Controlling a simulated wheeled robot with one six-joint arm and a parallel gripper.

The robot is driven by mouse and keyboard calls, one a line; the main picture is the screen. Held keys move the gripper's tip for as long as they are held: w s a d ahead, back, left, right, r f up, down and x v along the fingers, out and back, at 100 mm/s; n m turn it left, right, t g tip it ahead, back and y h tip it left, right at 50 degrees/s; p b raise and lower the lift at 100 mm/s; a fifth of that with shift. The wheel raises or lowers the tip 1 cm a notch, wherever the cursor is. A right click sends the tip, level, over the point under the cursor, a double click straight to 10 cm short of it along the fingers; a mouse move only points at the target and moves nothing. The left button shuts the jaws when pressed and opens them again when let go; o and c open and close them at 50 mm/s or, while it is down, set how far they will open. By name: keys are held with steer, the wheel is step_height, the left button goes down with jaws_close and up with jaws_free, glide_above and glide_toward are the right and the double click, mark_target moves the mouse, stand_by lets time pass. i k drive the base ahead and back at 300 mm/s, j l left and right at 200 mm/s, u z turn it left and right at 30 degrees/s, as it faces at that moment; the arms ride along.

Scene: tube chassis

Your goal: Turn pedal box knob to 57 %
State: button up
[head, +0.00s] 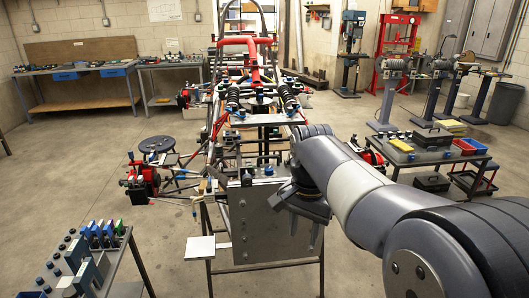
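The tube chassis (208,135) stands in the middle of the room on a stand, with red tubes and dark spring dampers towards its far end. A grey metal plate box (258,222) is at its near end. Small dark and blue knob-like parts (247,178) sit along the box's top edge. I cannot tell which one is the pedal box knob, and no marking can be read. My gripper (304,232) points down beside the right side of the box, in front of its right edge. Its fingers are dark and small, and nothing is clearly held. Whether it touches the box cannot be told.
A table with tools (82,262) stands at the lower left, and a cart with trays (432,150) at the right. A white square plate (200,247) juts out left of the stand. Workbenches (85,88) line the back wall. Open floor lies left of the chassis.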

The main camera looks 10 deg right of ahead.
mark_target(269, 170)
steer(key=i, duration=1.5)
